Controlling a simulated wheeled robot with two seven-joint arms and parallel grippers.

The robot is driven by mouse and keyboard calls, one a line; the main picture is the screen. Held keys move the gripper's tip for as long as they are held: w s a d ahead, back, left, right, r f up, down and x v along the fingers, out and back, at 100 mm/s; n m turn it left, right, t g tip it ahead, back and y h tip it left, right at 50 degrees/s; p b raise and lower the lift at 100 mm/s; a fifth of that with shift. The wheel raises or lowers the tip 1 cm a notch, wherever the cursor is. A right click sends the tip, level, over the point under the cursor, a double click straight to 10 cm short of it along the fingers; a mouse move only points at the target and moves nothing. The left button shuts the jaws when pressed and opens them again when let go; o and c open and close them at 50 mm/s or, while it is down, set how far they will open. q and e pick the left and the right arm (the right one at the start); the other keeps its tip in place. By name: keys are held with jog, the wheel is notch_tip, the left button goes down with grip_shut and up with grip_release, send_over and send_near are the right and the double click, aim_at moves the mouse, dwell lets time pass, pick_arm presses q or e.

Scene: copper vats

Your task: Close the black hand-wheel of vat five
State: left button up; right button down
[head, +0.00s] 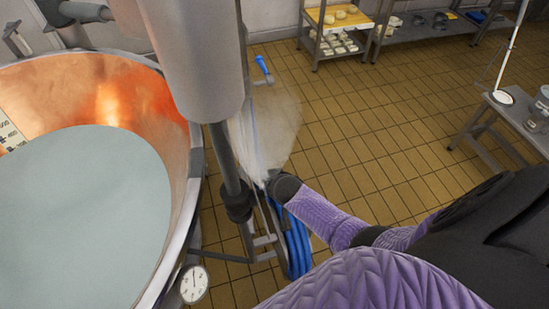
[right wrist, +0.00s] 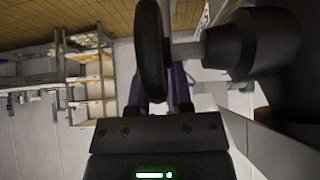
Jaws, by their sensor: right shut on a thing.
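The black hand-wheel (right wrist: 151,45) shows nearly edge-on in the right wrist view, on a grey stem beside a black valve body (right wrist: 243,45). My right gripper (right wrist: 161,84) is shut on its rim, with one purple finger on each side. In the head view my right gripper (head: 266,187) is by the foot of a grey pipe, next to a black fitting (head: 238,203); I cannot make out the wheel there. The copper vat (head: 178,112) at the left holds pale liquid (head: 85,215). No vat number is readable. My left gripper is not in view.
Whitish steam or spray (head: 265,130) hangs behind the pipe. A coiled blue hose (head: 299,245) and a round gauge (head: 194,284) are close by. Shelves (head: 335,42) stand at the back and a metal table (head: 515,112) at the right. The tiled floor (head: 370,130) between is clear.

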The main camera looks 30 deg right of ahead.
jog(key=shift+w+r+g, duration=0.15)
jog(key=shift+w+g, duration=0.05)
jog(key=shift+g, duration=0.3)
jog(key=shift+f+g+y, duration=0.3)
jog(key=shift+f+g, duration=0.1)
jog(key=shift+g, duration=0.5)
jog(key=shift+w+f+g+y+b, duration=0.1)
jog(key=shift+f+g+y+b, duration=0.25)
jog(key=shift+g+b, duration=0.45)
jog(key=shift+f+g+b, duration=0.2)
jog(key=shift+g+b, duration=0.45)
jog(key=shift+g, duration=0.45)
jog(key=c, duration=0.5)
grip_release()
jog(key=r+p, duration=0.2)
jog(key=r, duration=0.1)
jog(key=r+p, duration=0.5)
jog(key=r, duration=0.2)
jog(key=shift+s, duration=0.35)
